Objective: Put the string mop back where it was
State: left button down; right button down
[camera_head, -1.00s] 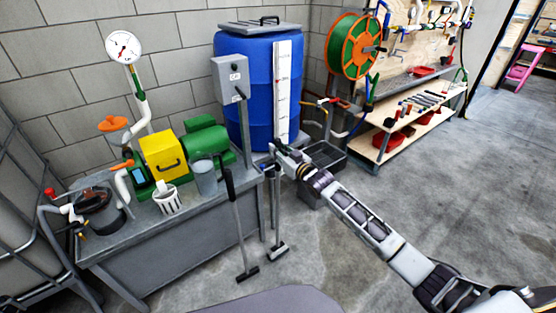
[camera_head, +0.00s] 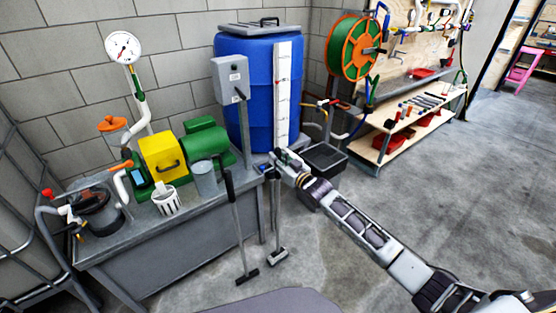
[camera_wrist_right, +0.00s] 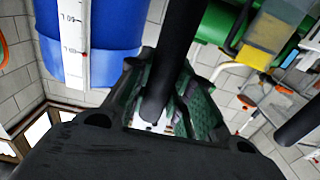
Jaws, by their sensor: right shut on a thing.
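My right gripper (camera_head: 273,165) is at the front right corner of the metal bench. It is shut on a dark upright handle (camera_wrist_right: 180,45), which runs between its green-lined fingers in the right wrist view. In the head view this is the string mop (camera_head: 277,240), with a greyish head low by the floor beside the bench. Whether the head touches the floor I cannot tell. The gripper hides part of the handle's upper end. A second long-handled tool (camera_head: 238,225) with a dark grip and flat head stands to its left against the bench. My left gripper is not in view.
The metal bench (camera_head: 170,245) carries a yellow and green pump (camera_head: 163,158) and cups. A blue barrel (camera_head: 250,85) stands behind. A dark crate (camera_head: 325,160) is just right of my gripper. A wooden shelf unit (camera_head: 405,130) is farther right. Open floor lies at right.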

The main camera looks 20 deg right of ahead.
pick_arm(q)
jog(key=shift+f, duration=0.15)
pick_arm(e)
jog(key=c, duration=1.3)
grip_release()
jog(key=shift+f, duration=0.1)
jog(key=shift+s, duration=0.1)
jog(key=shift+s, duration=0.1)
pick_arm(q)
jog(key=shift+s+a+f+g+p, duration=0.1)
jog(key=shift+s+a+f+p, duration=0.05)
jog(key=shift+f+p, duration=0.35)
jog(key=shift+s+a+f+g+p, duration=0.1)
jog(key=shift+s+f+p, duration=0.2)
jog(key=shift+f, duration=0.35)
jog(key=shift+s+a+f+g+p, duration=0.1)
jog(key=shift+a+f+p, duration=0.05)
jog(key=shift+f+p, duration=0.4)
pick_arm(e)
jog(key=shift+v, duration=5.8)
